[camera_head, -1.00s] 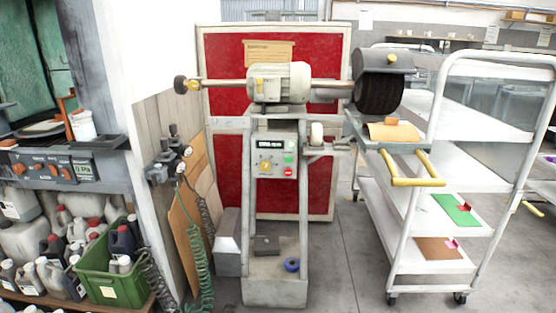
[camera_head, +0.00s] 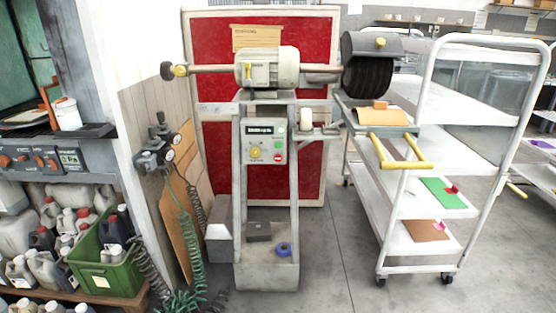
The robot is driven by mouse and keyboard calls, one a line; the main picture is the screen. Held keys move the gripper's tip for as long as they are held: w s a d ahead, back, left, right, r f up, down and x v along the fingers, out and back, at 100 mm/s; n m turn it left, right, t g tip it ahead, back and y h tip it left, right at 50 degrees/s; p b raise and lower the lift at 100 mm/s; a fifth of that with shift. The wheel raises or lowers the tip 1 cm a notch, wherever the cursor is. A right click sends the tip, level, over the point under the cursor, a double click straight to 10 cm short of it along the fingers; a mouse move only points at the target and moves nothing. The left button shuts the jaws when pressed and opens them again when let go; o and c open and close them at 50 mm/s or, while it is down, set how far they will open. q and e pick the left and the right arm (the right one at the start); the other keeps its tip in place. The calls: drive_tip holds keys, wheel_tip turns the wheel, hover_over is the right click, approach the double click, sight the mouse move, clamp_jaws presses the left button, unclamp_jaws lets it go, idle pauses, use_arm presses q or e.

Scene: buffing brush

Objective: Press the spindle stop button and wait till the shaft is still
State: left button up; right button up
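The buffing machine stands ahead on a grey pedestal, with a cream motor (camera_head: 267,68) on top. Its shaft (camera_head: 208,69) runs out left to a small end piece and right to a dark round brush (camera_head: 368,78) under a grey hood. Whether the shaft is turning cannot be told. The control panel (camera_head: 264,142) below the motor has a display, a yellow knob (camera_head: 254,153), a green button (camera_head: 279,145) and a red button (camera_head: 279,157) at its lower right. The label on the red button is too small to read. Neither of my grippers is in view.
A white shelf trolley (camera_head: 432,230) with yellow handles stands close on the right. Air hoses (camera_head: 180,235) hang at the left, beside shelves with bottles and a green crate (camera_head: 104,268). Grey floor (camera_head: 330,262) is clear between the machine and the trolley.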

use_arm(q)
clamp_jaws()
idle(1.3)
